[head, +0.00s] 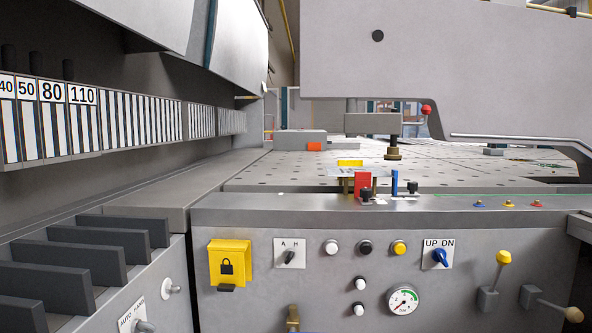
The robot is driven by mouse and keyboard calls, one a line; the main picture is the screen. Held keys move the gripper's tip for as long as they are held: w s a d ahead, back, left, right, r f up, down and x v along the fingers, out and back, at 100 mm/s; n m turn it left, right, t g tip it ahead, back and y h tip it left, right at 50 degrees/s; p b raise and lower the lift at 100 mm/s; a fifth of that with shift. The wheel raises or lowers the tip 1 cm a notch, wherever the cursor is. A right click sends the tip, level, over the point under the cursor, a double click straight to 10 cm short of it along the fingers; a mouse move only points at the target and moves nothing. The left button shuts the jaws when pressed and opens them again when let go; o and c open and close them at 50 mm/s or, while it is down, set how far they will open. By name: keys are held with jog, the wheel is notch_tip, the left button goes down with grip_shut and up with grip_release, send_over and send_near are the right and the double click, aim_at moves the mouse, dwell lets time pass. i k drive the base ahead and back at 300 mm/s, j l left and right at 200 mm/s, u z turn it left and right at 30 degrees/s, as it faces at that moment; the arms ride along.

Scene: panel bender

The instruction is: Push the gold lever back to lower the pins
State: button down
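A lever with a gold-yellow knob (503,257) stands near the right end of the machine's front panel. It leans slightly right, with its grey pivot block below it. A second lever with a brown knob (573,314) sits lower right, tilted far over toward the right. Upright red (363,184) and blue (394,183) pieces stand at the front edge of the perforated table; I cannot tell if they are the pins. My gripper is not in view.
The front panel (320,215) carries a yellow lock box (230,262), several buttons, an UP DN switch (439,255) and a gauge (403,299). A brass-coloured fitting (293,318) shows at the bottom edge. A large grey machine body (440,60) overhangs the table.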

aim_at(572, 313)
jog(key=k+z, duration=0.45)
jog(key=k+l+z, duration=0.1)
jog(key=k+z, duration=0.2)
jog(key=z, duration=0.2)
